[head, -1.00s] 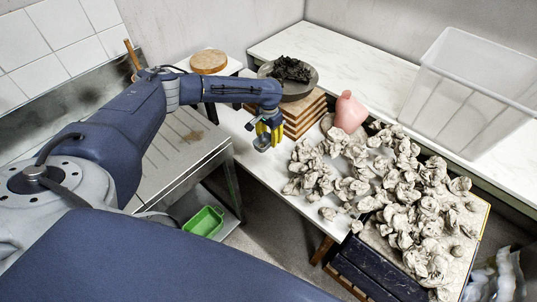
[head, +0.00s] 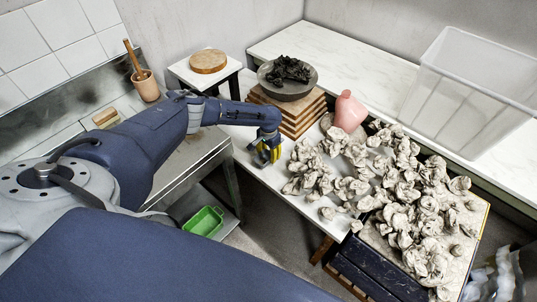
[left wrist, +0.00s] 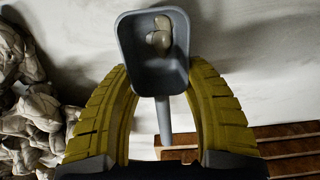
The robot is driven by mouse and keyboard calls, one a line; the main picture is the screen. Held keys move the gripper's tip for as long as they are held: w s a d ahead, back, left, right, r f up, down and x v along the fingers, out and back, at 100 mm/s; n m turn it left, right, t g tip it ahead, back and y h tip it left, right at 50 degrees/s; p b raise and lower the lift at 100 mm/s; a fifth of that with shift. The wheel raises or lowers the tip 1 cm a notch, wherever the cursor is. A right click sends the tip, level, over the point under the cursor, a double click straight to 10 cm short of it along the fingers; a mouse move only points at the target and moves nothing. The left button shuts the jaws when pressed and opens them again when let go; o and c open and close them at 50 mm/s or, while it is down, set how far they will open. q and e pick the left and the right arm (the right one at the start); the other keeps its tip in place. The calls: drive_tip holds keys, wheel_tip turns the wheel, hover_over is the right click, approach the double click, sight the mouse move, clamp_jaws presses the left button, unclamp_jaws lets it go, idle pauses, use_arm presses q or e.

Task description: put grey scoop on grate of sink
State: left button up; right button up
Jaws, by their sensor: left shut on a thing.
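My left gripper (head: 267,154) is above the left edge of the white table, near the stacked boards. In the left wrist view, its yellow fingers (left wrist: 165,100) are closed around the grey scoop (left wrist: 137,62). The scoop's bowl faces the camera with a beige lump (left wrist: 159,36) inside, and its handle points down in the picture. In the head view the scoop is too small and covered to make out clearly. The metal sink unit (head: 212,143) stands left of the gripper. My left arm covers much of its top, so the grate is mostly hidden. My right gripper is out of view.
Stacked wooden boards (head: 297,121) bear a dark bowl (head: 292,94) of black lumps. A pink vessel (head: 349,112) and many crumpled clay pieces (head: 405,190) lie to the right. A wooden mortar (head: 147,86) stands at the back left. A green bin (head: 204,221) is below the sink.

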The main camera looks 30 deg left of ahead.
sight(268, 157)
use_arm(q)
drive_tip(key=shift+f, duration=0.2)
drive_tip(key=o, duration=1.2)
drive_tip(key=shift+c, duration=0.2)
wheel_tip(268, 157, up, 12)
drive_tip(key=shift+f, duration=0.25)
drive_tip(key=shift+r, duration=0.35)
drive_tip(key=c, duration=0.7)
